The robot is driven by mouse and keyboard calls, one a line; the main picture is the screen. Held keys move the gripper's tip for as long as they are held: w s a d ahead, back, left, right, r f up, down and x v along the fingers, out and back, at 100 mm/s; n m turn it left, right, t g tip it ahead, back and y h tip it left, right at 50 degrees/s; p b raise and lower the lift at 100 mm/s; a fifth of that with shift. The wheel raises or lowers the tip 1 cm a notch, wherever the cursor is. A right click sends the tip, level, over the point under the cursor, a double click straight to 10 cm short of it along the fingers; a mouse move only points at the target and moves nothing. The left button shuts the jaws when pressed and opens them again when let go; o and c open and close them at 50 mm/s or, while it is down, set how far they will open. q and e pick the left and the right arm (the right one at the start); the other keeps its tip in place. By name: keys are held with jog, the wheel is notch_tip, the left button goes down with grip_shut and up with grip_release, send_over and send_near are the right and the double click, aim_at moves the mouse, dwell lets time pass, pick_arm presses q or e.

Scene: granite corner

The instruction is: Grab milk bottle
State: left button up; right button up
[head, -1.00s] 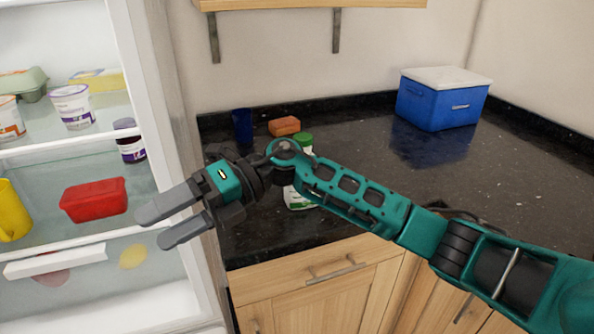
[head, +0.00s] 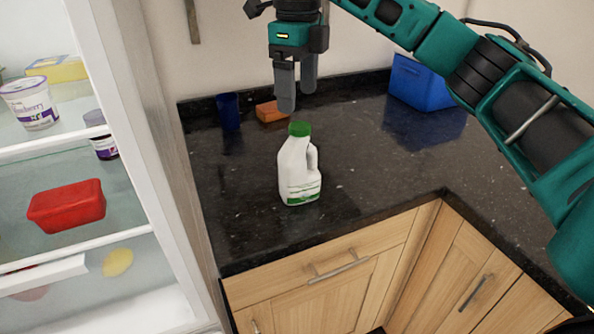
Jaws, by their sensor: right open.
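The milk bottle (head: 298,174) is white with a green cap, a side handle and a green-and-white label. It stands upright on the dark granite counter, in the middle of the head view. My right gripper (head: 296,92) points down with its grey fingers above and behind the bottle's cap in the picture. It is open and empty, and the fingers look apart from the bottle. The fingers partly overlap each other from this angle. My left gripper is not in view.
An open fridge (head: 150,150) stands at the left with a red tub (head: 67,206) and a yogurt pot (head: 30,104). A dark blue cup (head: 228,111), an orange sponge-like block (head: 269,111) and a blue cooler box (head: 420,84) are at the counter's back. The counter right of the bottle is clear.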

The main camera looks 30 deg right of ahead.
aim_at(299, 126)
jog(key=f, duration=0.9)
jog(key=shift+w+d, duration=0.1)
jog(key=shift+d, duration=0.1)
jog(key=shift+c, duration=0.3)
grip_shut()
jog(key=shift+r, duration=0.1)
dwell(0.3)
